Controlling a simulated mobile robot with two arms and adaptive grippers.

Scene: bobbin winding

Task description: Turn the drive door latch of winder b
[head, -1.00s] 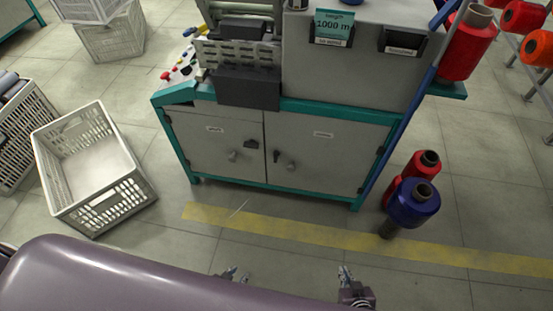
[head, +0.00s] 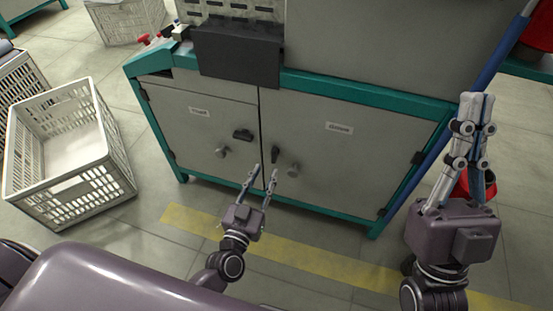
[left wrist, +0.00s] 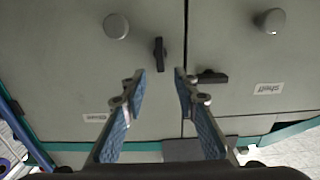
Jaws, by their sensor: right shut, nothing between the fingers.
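The winder's teal-framed cabinet has two grey doors with small labels I cannot read surely. The right door (head: 345,165) has a black latch (head: 275,155) standing upright near the middle seam and a round knob (head: 292,170). The left door (head: 195,130) has a black latch (head: 242,135) lying level and a knob (head: 221,152). My left gripper (head: 263,170) is open and empty in front of the seam. In the left wrist view, the upright latch (left wrist: 160,54) shows beyond the gap between its fingertips (left wrist: 159,73). My right gripper (head: 477,97) is shut and empty, raised at the right.
A white crate (head: 118,165) stands on the floor to the left. A black box (head: 240,52) juts out above the doors. A blue post (head: 495,60) and a red spool (head: 462,187) are close to my right gripper. A yellow line (head: 310,258) crosses the floor.

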